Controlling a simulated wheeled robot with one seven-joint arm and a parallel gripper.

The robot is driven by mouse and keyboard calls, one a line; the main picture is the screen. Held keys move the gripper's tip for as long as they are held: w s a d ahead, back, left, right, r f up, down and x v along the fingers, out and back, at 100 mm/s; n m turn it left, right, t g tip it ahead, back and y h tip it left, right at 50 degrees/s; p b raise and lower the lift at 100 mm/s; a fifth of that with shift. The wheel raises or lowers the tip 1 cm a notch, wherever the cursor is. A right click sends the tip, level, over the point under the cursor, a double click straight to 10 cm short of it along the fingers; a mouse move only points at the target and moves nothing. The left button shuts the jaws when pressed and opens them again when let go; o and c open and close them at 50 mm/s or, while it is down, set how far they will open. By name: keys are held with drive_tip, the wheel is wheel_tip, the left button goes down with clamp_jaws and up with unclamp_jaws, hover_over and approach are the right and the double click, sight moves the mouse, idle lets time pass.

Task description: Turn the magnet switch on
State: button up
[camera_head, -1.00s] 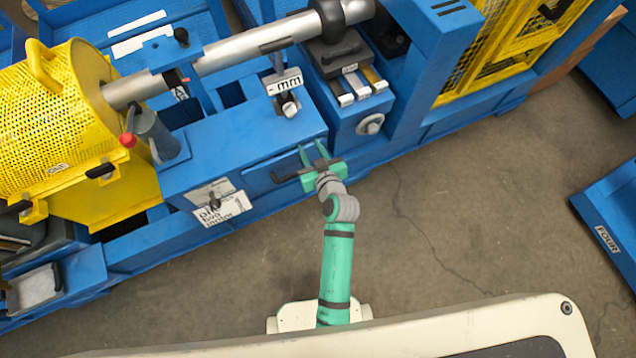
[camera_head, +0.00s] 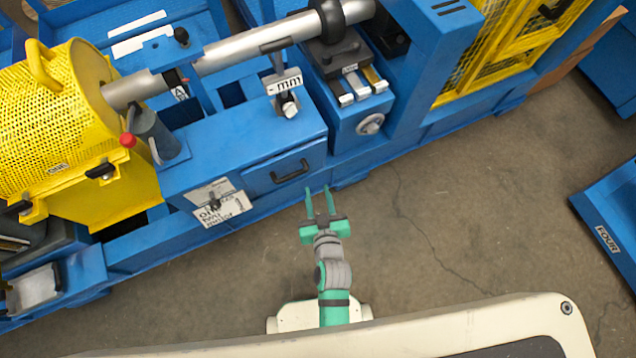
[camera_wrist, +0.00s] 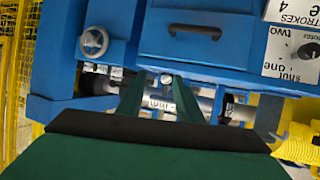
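No part that I can read as labelled magnet switch shows. A small dark knob (camera_head: 215,203) sits on the blue machine's front panel, with white lettered labels around it. A dark knob (camera_wrist: 308,50) beside white labels also shows at the right edge of the wrist view. A lever with a red ball (camera_head: 128,141) stands further left on the machine. My gripper (camera_head: 318,191) is open and empty, in front of the blue drawer (camera_head: 262,178) and below its black handle (camera_head: 291,171), apart from both. Its two fingers also show in the wrist view (camera_wrist: 158,88).
The blue machine carries a silver handwheel (camera_head: 370,124), a long steel bar (camera_head: 235,52), a "-mm" sign (camera_head: 285,84) and a yellow perforated guard (camera_head: 45,120). Bare floor (camera_head: 430,220) lies right of my arm. A blue unit marked "FOUR" (camera_head: 607,239) stands at the far right.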

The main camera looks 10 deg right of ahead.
drive_tip(key=shift+s+r, duration=0.1)
drive_tip(key=shift+s, duration=0.2)
drive_tip(key=shift+c, duration=0.4)
drive_tip(key=shift+w, duration=0.15)
drive_tip(key=c, duration=0.5)
drive_tip(key=w+a+r+n, duration=0.1)
drive_tip(key=w+a+n, duration=0.1)
drive_tip(key=w, duration=0.4)
drive_tip(key=w+a+r+n+t+y, duration=0.1)
drive_tip(key=w+a+r+n, duration=0.1)
drive_tip(key=w+n, duration=0.2)
drive_tip(key=w+a+r+n+t, duration=0.1)
drive_tip(key=w+a+r+n, duration=0.1)
drive_tip(key=w, duration=0.6)
drive_tip(key=shift+a+r+n+y, duration=0.1)
drive_tip(key=shift+a+n+y, duration=0.2)
drive_tip(key=shift+n+y, duration=0.1)
clamp_jaws()
approach(287, 103)
drive_tip(key=w+a, duration=0.1)
drive_tip(key=w+a+r, duration=0.2)
drive_tip(key=shift+w, duration=0.4)
drive_tip(key=shift+d+f, duration=0.65)
drive_tip(key=shift+f, duration=0.25)
drive_tip(key=shift+w+d+f, duration=0.1)
drive_tip(key=shift+d+f, duration=0.45)
drive_tip(key=shift+f, duration=0.15)
